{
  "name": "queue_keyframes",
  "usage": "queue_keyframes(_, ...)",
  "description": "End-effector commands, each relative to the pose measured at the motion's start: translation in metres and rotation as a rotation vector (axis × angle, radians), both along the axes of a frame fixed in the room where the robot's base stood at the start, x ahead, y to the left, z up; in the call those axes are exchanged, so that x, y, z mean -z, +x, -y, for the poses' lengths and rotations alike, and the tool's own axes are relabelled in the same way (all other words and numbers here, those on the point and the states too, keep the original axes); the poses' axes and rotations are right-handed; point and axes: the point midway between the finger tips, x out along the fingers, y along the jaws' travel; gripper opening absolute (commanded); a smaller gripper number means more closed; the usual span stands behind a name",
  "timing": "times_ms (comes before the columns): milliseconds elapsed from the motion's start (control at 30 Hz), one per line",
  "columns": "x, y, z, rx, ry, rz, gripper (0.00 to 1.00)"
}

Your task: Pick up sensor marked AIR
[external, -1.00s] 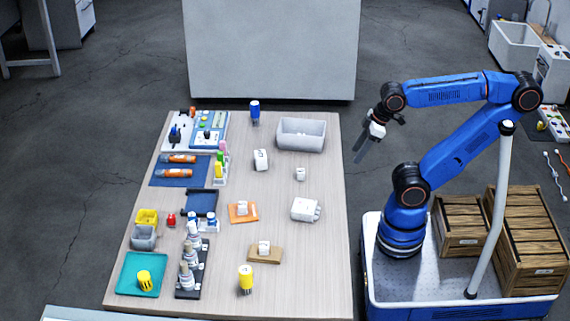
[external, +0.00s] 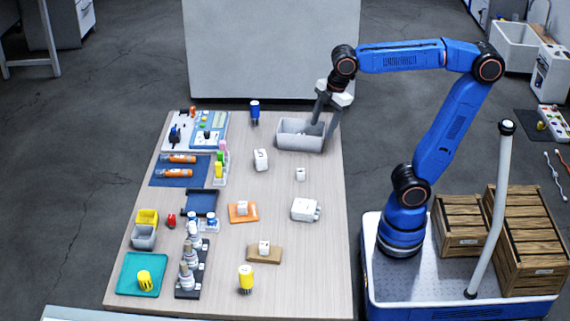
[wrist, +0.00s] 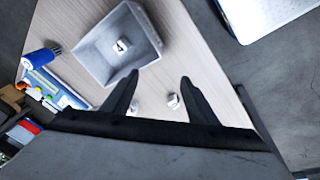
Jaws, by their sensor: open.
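Several small white sensor blocks are in view, but their markings are too small to read, so I cannot tell which one is AIR. One white block with a dark mark (wrist: 122,45) lies inside the grey bin (wrist: 104,70) in the wrist view. Others on the table are a white block (external: 261,160), a small white block (external: 300,174), one on an orange pad (external: 242,207) and one on a brown pad (external: 264,247). My gripper (external: 325,124) is open and empty, at the right part of the grey bin (external: 290,140) in the external view.
A larger white device (external: 305,209) stands mid-table. A blue cylinder (external: 254,112) stands left of the bin. Bottles in a black rack (external: 190,262), a teal tray (external: 135,285) and a blue mat (external: 180,170) fill the left side. The table's right strip is clear.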

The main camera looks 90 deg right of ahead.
Motion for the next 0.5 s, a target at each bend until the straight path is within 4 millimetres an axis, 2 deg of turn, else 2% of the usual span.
queue_keyframes(33, -0.008, 0.016, -0.003, -0.059, -0.013, -0.015, 0.53)
queue_keyframes(200, -0.034, 0.063, -0.014, -0.285, -0.06, -0.064, 0.53)
queue_keyframes(500, -0.063, 0.147, -0.037, -0.689, -0.117, -0.148, 0.53)
